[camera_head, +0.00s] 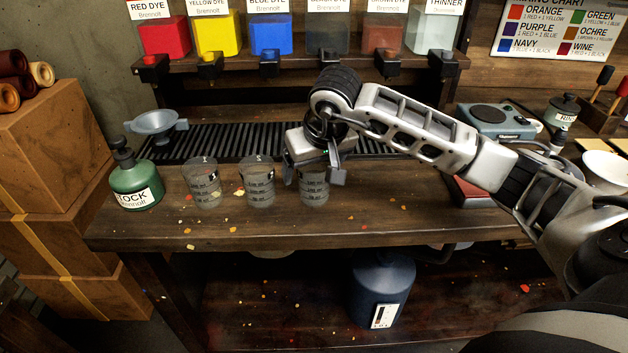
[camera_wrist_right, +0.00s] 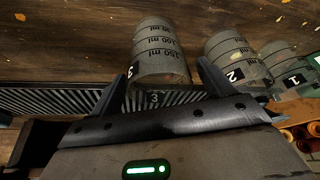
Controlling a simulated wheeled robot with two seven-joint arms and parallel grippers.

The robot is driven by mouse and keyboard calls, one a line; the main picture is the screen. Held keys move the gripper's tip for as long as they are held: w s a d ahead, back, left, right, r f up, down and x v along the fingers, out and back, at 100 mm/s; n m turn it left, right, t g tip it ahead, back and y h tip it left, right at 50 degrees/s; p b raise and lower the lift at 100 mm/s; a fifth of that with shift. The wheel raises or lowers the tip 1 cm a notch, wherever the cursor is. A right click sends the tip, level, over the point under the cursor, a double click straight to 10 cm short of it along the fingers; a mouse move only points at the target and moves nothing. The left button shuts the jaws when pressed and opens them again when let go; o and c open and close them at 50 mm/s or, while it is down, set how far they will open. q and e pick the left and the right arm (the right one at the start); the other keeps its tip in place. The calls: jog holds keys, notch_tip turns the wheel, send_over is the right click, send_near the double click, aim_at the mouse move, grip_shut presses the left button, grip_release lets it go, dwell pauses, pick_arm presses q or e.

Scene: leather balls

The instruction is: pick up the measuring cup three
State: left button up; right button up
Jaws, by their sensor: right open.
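Measuring cup three (camera_head: 314,190) is a clear grey cup with dark volume marks, the rightmost of three in a row on the wooden bench. It stands upright, its top partly hidden by my gripper. My right gripper (camera_head: 314,174) is over it, with a finger on either side. In the right wrist view, my right gripper (camera_wrist_right: 168,72) is open, and measuring cup three (camera_wrist_right: 160,50), marked 3, shows between and beyond the fingertips. I cannot tell whether the fingers touch it. My left gripper is out of view.
Measuring cup two (camera_head: 257,184) and measuring cup one (camera_head: 202,184) stand to the left. A slatted black rack (camera_head: 225,140) lies behind the cups. The bench front is mostly clear.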

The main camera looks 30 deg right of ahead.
jog(key=shift+w+f, duration=0.15)
jog(key=shift+f, duration=0.2)
jog(key=c, duration=1.1)
jog(key=shift+o, duration=0.2)
jog(key=shift+r, duration=0.1)
jog(key=shift+r, duration=0.2)
notch_tip(320, 180, up, 2)
jog(key=shift+r+b, duration=0.1)
jog(key=shift+b, duration=0.25)
jog(key=s+a+r+b, duration=0.1)
jog(key=s+a+r, duration=0.3)
jog(key=s+r, duration=0.6)
jog(key=s, duration=0.3)
jog(key=shift+s, duration=0.3)
